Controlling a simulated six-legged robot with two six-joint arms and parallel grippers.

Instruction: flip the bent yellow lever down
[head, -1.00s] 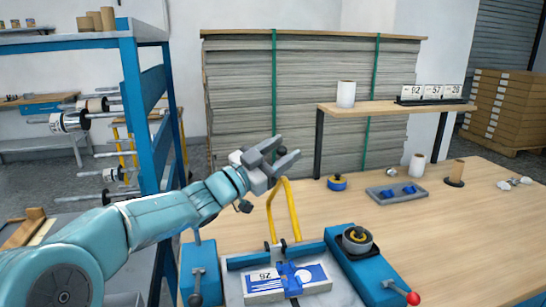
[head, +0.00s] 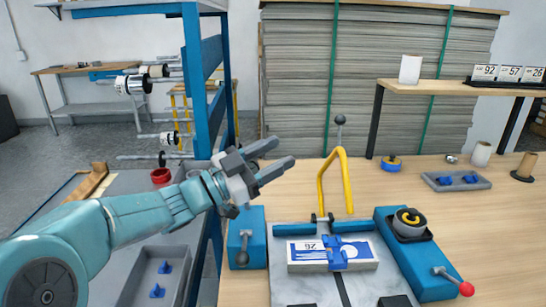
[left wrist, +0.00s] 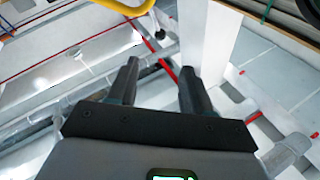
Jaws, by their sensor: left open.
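The bent yellow lever (head: 324,185) stands raised at the back of the press between the two blue blocks, with a dark ball knob (head: 340,119) at its top. My left gripper (head: 287,155) is open and empty, to the left of the lever and apart from it. In the left wrist view the two dark fingers (left wrist: 157,85) are spread with nothing between them. A yellow bar, part of the lever (left wrist: 125,7), shows at the top edge there. My right gripper is in neither view.
The press base holds a white card block with a blue clamp (head: 347,252). A red-knobbed handle (head: 465,289) is at right, a black-knobbed handle (head: 242,258) at left. A blue rack post (head: 193,80) stands behind my left arm.

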